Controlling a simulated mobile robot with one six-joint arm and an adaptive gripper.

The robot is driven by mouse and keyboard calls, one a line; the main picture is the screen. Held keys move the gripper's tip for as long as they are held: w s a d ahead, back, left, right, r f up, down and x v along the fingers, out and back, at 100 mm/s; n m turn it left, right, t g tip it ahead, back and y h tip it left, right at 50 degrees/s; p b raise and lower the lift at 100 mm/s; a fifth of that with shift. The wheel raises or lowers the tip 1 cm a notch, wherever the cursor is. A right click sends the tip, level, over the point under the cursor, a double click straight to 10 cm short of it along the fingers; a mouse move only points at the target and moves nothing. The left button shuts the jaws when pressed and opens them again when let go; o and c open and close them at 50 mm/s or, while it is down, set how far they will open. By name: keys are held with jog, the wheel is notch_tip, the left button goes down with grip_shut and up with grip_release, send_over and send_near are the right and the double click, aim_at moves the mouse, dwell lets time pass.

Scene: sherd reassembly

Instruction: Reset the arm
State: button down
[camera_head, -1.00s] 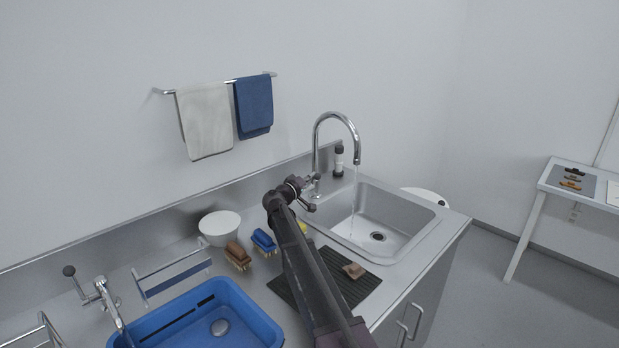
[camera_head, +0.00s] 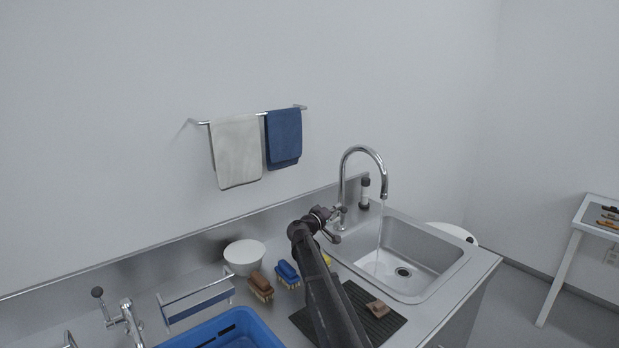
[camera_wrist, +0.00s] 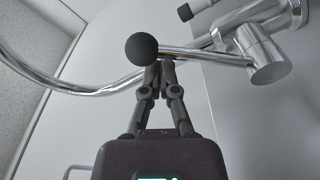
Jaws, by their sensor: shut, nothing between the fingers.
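My gripper (camera_wrist: 157,66) is shut and empty in the wrist view. Its fingertips are right beside the black ball knob (camera_wrist: 142,49) of the faucet lever; I cannot tell whether they touch it. In the head view my gripper (camera_head: 333,213) is small, at the base of the tall chrome faucet (camera_head: 365,150), with my dark arm reaching up from the bottom. Water (camera_head: 380,225) runs from the spout into the steel sink (camera_head: 430,262). The faucet's curved chrome pipe (camera_wrist: 85,90) crosses the wrist view behind the fingers.
A brown brush (camera_head: 261,287), a blue brush (camera_head: 287,274) and a white bowl (camera_head: 244,255) stand left of my arm. A dark ribbed mat (camera_head: 389,322) bears a brown sherd (camera_head: 378,309). A blue basin (camera_head: 205,333) is at lower left. Towels hang on the wall.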

notch_tip(320, 180, up, 8)
jog(key=p, duration=0.7)
jog(key=shift+p, duration=0.3)
